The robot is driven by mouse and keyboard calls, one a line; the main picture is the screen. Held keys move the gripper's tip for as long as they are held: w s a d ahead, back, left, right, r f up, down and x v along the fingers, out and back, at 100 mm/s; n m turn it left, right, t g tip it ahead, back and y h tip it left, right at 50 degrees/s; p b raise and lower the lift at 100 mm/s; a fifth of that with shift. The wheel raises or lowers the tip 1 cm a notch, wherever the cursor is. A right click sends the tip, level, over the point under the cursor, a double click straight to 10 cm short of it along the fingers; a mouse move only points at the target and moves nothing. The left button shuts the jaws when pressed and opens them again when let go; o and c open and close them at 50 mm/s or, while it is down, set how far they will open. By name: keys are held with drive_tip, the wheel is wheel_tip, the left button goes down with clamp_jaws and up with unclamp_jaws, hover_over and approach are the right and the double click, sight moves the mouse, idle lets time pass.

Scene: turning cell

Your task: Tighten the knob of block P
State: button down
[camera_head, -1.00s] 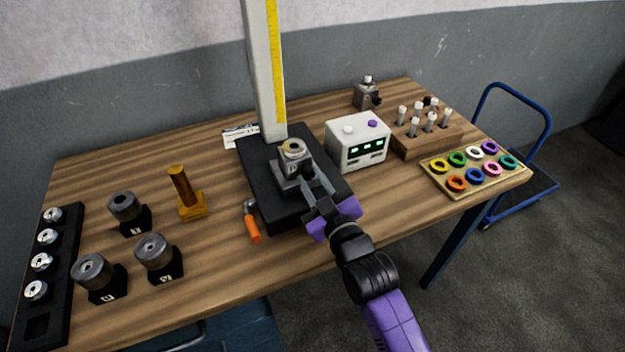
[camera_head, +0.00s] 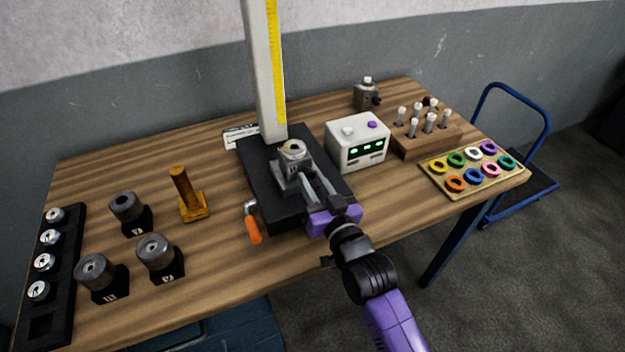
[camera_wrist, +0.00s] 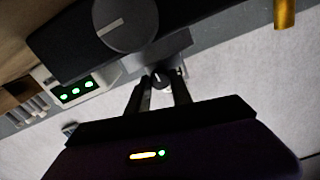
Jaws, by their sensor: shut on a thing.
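A grey block (camera_head: 290,178) stands on the black base plate of the tall column, with a pale ring-shaped part (camera_head: 293,149) on top. No letter is readable on it, so I cannot confirm it is block P. My gripper (camera_head: 308,190) reaches it from the front right, with both fingers at its near side. In the wrist view, my gripper (camera_wrist: 161,88) is shut on a small dark round knob (camera_wrist: 160,77) with a white line on its face. The fingers hide the knob in the head view.
The black base plate (camera_head: 258,171) carries the column (camera_head: 262,75). A white box with green displays (camera_head: 358,143) is close on the right. An orange-handled tool (camera_head: 253,228) lies left of the plate. Another grey block (camera_head: 366,96) stands at the back. Bare table lies front right.

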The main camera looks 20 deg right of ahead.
idle(0.3)
drive_tip(key=c, duration=1.4)
unclamp_jaws()
drive_tip(key=s+b, duration=0.1)
drive_tip(key=s, duration=0.7)
drive_tip(key=shift+b, duration=0.35)
drive_tip(key=s+n+g, duration=0.2)
drive_tip(key=s+g, duration=0.1)
drive_tip(key=s, duration=3.1)
drive_tip(key=shift+s+f, duration=0.25)
drive_tip(key=shift+f, duration=0.2)
